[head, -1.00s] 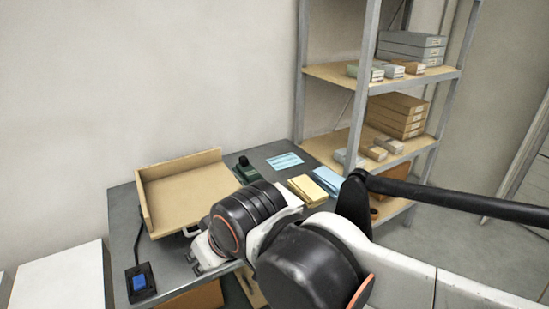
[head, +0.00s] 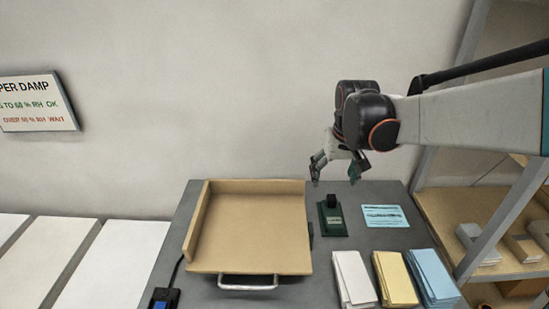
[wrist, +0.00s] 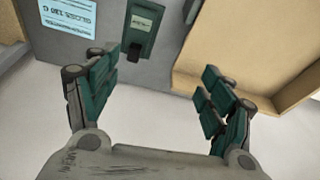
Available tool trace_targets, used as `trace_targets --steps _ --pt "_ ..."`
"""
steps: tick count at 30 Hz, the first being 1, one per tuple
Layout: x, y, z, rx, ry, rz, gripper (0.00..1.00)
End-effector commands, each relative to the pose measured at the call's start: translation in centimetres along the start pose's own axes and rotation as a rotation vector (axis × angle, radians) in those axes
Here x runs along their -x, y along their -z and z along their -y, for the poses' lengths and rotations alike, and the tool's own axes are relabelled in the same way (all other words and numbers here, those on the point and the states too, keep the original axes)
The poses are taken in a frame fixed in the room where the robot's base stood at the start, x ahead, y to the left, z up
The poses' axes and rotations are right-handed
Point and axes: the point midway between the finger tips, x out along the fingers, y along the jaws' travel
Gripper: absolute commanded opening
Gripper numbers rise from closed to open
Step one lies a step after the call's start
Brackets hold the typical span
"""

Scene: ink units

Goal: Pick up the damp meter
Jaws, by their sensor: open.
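A dark green device with a black knob-like part and a small pale panel, which I take to be the damp meter (head: 332,216), stands on the grey table right of the tan tray. My gripper (head: 335,178) is open and empty, pointing down above and behind the meter in the head view. In the wrist view my gripper (wrist: 158,75) has its green-padded fingers spread wide, with the meter apart from them.
The tan tray (head: 255,255) stands close left of the meter. A blue card (head: 384,216) lies to its right. White (head: 353,278), yellow (head: 396,278) and blue (head: 432,275) paper stacks lie in front. A shelf (head: 500,210) stands right. A blue-buttoned box (head: 163,300) is front left.

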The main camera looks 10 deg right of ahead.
Motion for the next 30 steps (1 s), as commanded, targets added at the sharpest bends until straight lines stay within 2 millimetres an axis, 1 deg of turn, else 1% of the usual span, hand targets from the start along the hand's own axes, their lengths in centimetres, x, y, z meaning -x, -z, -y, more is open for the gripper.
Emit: trace_targets --steps 1,6,9,12,15,20,23,30 --pt "-0.7 1.5 -0.5 -0.009 -0.002 0.023 0.75" --pt "-4.2 4.9 -2.3 -0.035 -0.006 0.106 0.75" --pt "-6.4 6.4 -3.2 -0.049 -0.007 0.15 0.75" --pt "-8.5 7.3 -4.2 -0.061 -0.008 0.188 0.75" --pt "-10.0 7.9 -4.7 -0.069 -0.007 0.215 0.75" --pt "-11.5 8.2 -5.2 -0.075 -0.007 0.236 0.75" --pt "-12.7 8.0 -5.3 -0.076 -0.007 0.24 0.75" --pt "-17.1 6.9 -5.3 -0.076 -0.007 0.24 0.75"
